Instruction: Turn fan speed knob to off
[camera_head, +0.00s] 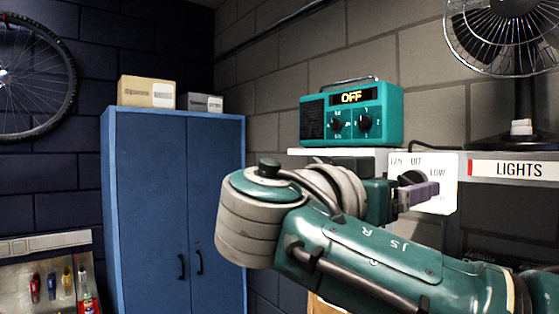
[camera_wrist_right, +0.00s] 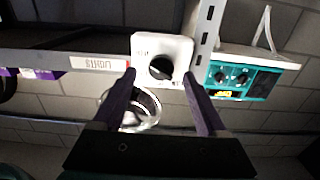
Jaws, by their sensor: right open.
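The fan speed knob (camera_head: 411,178) is a black dial on a white plate (camera_head: 447,168) lettered FAN, OFF and LOW, partly hidden by my right gripper. In the wrist view the knob (camera_wrist_right: 160,67) and its plate (camera_wrist_right: 147,43) are in clear sight. My right gripper (camera_head: 424,193) is open, with purple fingers. In the wrist view its fingertips (camera_wrist_right: 159,75) are apart, one on each side of the knob; contact cannot be told. The knob's exact setting is unclear. The black fan (camera_head: 500,30) stands on the shelf above right. My left gripper is not in view.
A teal radio (camera_head: 383,100) showing OFF sits on a white shelf (camera_head: 330,152) left of the plate. A LIGHTS label (camera_head: 518,169) is on the shelf edge to the right. A blue cabinet (camera_head: 150,200) with boxes on top stands at left.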

